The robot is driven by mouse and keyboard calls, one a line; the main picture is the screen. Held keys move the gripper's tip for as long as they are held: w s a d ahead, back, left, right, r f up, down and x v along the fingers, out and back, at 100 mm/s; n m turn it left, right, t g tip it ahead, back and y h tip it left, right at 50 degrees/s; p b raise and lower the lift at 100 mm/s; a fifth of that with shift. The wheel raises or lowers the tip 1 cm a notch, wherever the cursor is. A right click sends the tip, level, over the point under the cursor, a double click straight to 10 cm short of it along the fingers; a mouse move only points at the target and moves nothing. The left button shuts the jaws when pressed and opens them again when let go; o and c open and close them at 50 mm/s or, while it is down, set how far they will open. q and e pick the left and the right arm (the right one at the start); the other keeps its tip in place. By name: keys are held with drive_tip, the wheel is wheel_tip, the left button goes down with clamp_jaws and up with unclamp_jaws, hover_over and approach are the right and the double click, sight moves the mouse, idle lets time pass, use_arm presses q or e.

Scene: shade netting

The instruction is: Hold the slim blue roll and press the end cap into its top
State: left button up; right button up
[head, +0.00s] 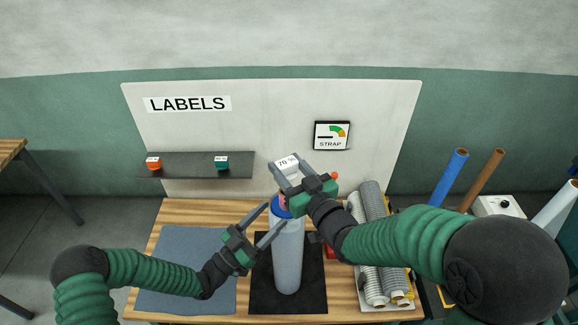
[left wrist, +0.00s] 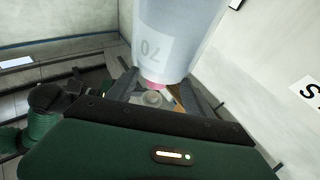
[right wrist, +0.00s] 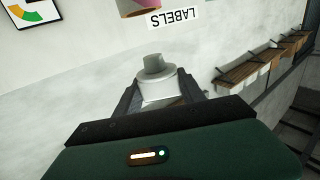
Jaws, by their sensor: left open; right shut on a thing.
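The slim blue roll (head: 288,262) stands upright on a black mat (head: 315,285). It is pale grey-blue with a bright blue rim and a pink core at its top. In the left wrist view the roll (left wrist: 175,45) appears upside down, marked "70". My left gripper (head: 278,213) is open, its fingers on either side of the roll near the top; contact is unclear. My right gripper (head: 286,166) is shut on the end cap (right wrist: 160,85), a pale grey disc with a stub. It holds the cap above the roll's top, with a gap.
Grey netting rolls (head: 374,240) lie on the wooden table right of the black mat. A blue-grey mat (head: 190,265) lies clear on the left. Behind stands a white board (head: 270,110) with a dark shelf (head: 187,163). Tall tubes (head: 450,178) stand at the right.

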sight(280, 205)
use_arm(q)
drive_tip(key=x, duration=0.5)
drive_tip(key=shift+w, duration=0.15)
drive_tip(key=shift+w+d+r, duration=0.2)
drive_tip(key=shift+d, duration=0.4)
drive_tip(key=shift+w+a, duration=0.1)
drive_tip(key=shift+a, duration=0.3)
drive_tip(key=shift+d, duration=0.2)
clamp_jaws()
drive_tip(key=shift+a, duration=0.1)
idle(0.3)
